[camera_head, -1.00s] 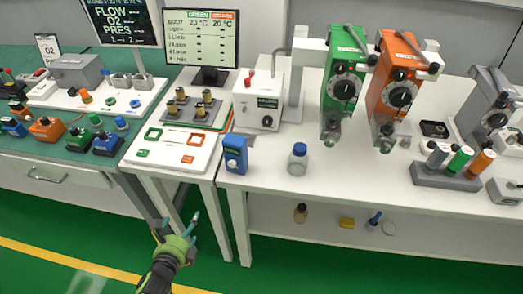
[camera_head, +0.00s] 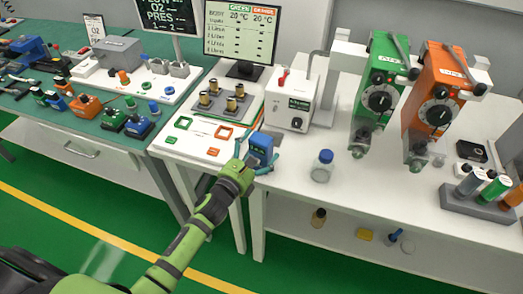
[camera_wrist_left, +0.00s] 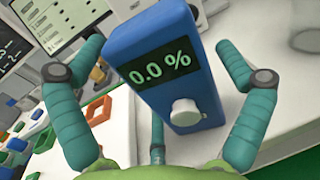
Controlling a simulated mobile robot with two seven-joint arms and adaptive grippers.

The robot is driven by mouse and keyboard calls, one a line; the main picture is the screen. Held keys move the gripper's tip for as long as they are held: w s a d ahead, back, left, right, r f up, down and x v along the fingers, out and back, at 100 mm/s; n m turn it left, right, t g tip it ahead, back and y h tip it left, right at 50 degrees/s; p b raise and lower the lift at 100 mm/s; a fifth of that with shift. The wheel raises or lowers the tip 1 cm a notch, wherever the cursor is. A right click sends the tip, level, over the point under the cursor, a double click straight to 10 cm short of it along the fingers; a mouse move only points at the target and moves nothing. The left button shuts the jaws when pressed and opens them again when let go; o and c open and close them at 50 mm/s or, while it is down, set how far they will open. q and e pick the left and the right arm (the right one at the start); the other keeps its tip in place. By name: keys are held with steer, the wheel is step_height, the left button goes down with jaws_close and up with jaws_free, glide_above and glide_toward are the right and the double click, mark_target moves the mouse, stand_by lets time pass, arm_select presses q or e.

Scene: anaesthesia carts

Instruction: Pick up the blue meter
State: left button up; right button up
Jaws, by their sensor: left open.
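The blue meter (camera_head: 260,147) stands near the front left corner of the right white table. In the left wrist view the blue meter (camera_wrist_left: 160,65) fills the middle, with a dark display reading 0.0 % and a white knob below it. My left gripper (camera_head: 258,165) is at the meter, reaching in from the front. Its teal fingers (camera_wrist_left: 158,100) are open, spread to the left and right of the meter, with a third finger low in front. I see gaps between the side fingers and the meter. My right gripper is not in view.
A small bottle with a blue cap (camera_head: 322,166) stands to the right of the meter. A white board with green and orange frames (camera_head: 206,141) lies to the left. A white box (camera_head: 290,102) and green and orange devices (camera_head: 379,93) stand behind.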

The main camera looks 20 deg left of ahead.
arm_select(q)
steer(key=shift+w, duration=0.2)
steer(key=c, duration=1.4)
steer(key=shift+o, duration=0.2)
steer(key=shift+r, duration=0.15)
